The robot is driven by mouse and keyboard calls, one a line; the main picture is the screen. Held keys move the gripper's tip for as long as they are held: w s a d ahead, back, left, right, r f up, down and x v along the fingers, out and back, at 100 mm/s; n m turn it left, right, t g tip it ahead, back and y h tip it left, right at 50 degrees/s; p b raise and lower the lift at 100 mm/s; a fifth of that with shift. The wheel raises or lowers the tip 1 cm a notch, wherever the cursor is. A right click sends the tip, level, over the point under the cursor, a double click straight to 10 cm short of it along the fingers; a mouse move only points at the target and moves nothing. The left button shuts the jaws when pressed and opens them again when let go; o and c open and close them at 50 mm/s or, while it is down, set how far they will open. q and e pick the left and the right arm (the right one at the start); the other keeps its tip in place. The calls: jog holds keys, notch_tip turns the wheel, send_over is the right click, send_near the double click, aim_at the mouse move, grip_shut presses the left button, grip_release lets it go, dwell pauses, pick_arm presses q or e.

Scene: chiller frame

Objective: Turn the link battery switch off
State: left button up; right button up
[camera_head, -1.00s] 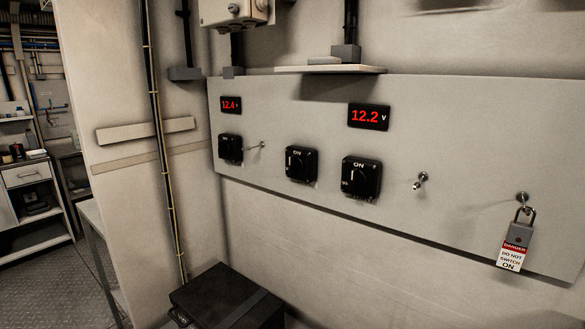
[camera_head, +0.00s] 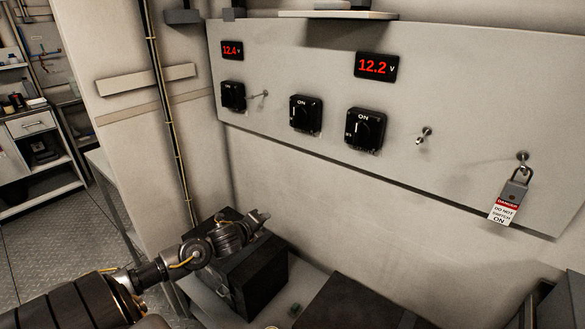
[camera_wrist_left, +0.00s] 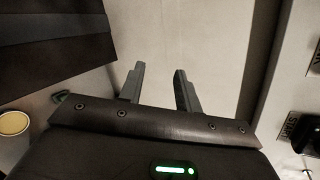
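Three black rotary switches are on the pale panel (camera_head: 470,110): a left one (camera_head: 233,96), a middle one (camera_head: 306,114) and a right one (camera_head: 365,130). "ON" shows at the top of the middle and right switches. Which is the link switch cannot be read. My left gripper (camera_head: 261,216) is below the panel, over a black box, apart from every switch. In the left wrist view its two fingers (camera_wrist_left: 160,78) are apart with nothing between them. A dark switch (camera_wrist_left: 309,138) is partly seen at that view's right edge. My right gripper is not in view.
Red displays read 12.4 (camera_head: 232,50) and 12.2 V (camera_head: 376,67). A padlock (camera_head: 514,190) with a danger tag (camera_head: 502,212) hangs at the panel's right. Metal pins (camera_head: 424,135) stick out. A black box (camera_head: 250,280) stands below. The wall under the panel is bare.

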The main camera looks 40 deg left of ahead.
pick_arm(q)
jog(key=w+a+r+m+t, duration=0.15)
jog(key=r+m, duration=0.25)
jog(key=r, duration=0.5)
jog(key=w+r+m+t, duration=0.2)
jog(key=w+r+m, duration=0.15)
jog(key=r, duration=0.65)
jog(key=m+t+h, duration=0.2)
jog(key=m+h, duration=0.1)
jog(key=m, duration=0.5)
send_near(294, 116)
jog(key=s, duration=0.1)
jog(key=w+p, duration=0.5)
jog(key=w, duration=0.4)
jog(key=shift+w+r+p, duration=0.1)
jog(key=shift+w+p, duration=0.05)
jog(key=shift+p, duration=0.25)
jog(key=shift+w, duration=0.6)
jog(key=shift+c, duration=0.3)
grip_shut()
